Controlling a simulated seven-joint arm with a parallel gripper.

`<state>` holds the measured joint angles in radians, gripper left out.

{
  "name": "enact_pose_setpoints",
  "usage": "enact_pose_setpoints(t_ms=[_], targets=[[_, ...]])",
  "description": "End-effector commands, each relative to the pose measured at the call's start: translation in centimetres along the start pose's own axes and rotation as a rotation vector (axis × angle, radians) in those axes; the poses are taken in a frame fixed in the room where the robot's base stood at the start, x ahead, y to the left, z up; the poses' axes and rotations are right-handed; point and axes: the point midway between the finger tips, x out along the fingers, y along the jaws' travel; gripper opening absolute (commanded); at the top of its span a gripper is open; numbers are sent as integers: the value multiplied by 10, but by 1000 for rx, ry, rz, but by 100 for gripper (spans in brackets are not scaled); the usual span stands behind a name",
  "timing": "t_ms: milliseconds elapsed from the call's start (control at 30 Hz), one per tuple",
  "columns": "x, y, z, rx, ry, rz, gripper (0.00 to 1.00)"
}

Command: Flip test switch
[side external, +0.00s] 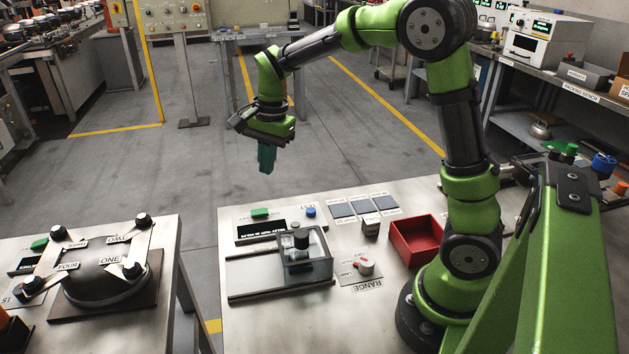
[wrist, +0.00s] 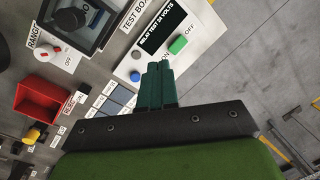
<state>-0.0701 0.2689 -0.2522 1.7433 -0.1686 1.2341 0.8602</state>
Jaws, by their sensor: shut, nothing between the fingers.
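My gripper (side external: 267,168) hangs fingers-down in the air above the far edge of the bench, with its teal fingers shut and empty. In the wrist view the closed fingertips (wrist: 158,68) appear just below a green rocker switch (wrist: 178,45). The switch sits on a white panel with "OFF" and "ON" markings, next to a black display (wrist: 162,27) reading about "RELAY TEST 24 VOLTS". In the side view the green switch (side external: 260,213) is below my gripper and apart from it. A blue button (side external: 310,212) is beside it and also shows in the wrist view (wrist: 136,76).
A clear-walled box (side external: 305,262) with a black knob stands on rails near the panel. A red-and-white range knob (side external: 363,266), grey pads (side external: 366,205) and a red tray (side external: 417,240) are to the right. The space around my gripper is clear.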

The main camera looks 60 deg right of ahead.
Motion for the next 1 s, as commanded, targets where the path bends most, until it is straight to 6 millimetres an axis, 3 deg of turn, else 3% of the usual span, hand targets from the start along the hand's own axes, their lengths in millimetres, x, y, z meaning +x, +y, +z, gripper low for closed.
enact_pose_setpoints(t_ms=[167,400,600,1000], targets=[[22,-31,-27,424,68,83,0],[8,-47,-35,804,103,75,0],[8,-44,-33,904,104,84,0],[13,-43,-33,905,104,86,0]])
